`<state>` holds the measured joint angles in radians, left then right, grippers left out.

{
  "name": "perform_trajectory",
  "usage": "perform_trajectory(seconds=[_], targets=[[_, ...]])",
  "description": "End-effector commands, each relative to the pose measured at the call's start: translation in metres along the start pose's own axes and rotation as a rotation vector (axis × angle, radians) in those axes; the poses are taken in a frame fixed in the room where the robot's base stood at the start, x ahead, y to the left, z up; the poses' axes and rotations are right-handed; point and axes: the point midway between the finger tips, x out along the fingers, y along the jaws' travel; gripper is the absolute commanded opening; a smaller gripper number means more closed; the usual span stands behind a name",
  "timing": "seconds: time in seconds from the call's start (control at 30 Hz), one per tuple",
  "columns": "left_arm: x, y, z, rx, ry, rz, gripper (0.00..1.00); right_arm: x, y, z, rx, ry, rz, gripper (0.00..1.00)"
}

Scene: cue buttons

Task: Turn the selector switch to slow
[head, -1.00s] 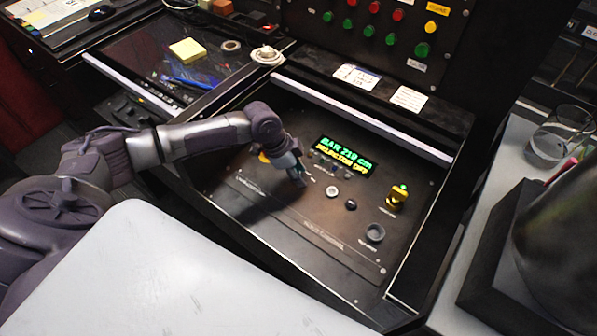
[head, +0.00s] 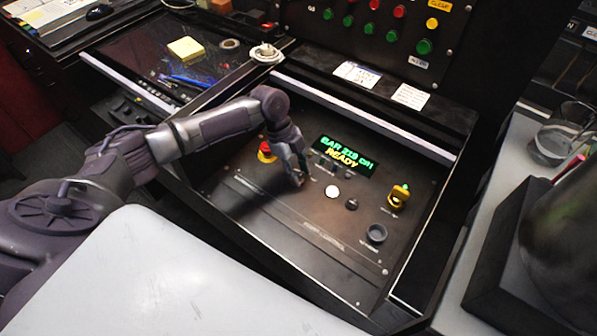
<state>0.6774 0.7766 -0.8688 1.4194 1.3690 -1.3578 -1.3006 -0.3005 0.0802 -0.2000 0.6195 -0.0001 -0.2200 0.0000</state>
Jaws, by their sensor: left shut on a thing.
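My left gripper (head: 300,181) reaches down to the sloped dark control panel (head: 325,260), left of the white round button. It is shut on the selector switch, which its fingers mostly hide, so I cannot read the knob's pointer. The white button (head: 332,191) is lit. My right gripper is not in view.
A red mushroom button (head: 266,152) stands close to my left wrist. A black knob (head: 351,204), a yellow switch (head: 398,195) and a dark round button (head: 376,233) sit to the right. A glass (head: 556,138) stands on the pale surface at right.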

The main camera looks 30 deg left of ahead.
Motion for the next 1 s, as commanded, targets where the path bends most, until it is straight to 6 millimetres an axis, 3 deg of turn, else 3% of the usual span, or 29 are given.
perform_trajectory(seconds=[0.5,0.53,0.63,0.67,1.0], targets=[[-0.0009,-0.0008,0.0003,0.018,-0.002,0.005,0.02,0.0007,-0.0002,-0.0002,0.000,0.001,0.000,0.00],[-0.0009,-0.0008,0.0004,0.018,-0.002,0.005,0.42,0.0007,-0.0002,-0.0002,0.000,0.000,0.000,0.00],[-0.0008,-0.0007,0.0003,0.018,-0.002,0.005,0.59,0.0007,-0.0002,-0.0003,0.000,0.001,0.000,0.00],[-0.0007,-0.0007,0.0003,0.018,-0.001,0.005,0.62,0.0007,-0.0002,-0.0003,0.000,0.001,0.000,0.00],[-0.0028,-0.0005,0.0003,0.017,-0.001,0.006,0.62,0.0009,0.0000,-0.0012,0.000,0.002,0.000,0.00]])
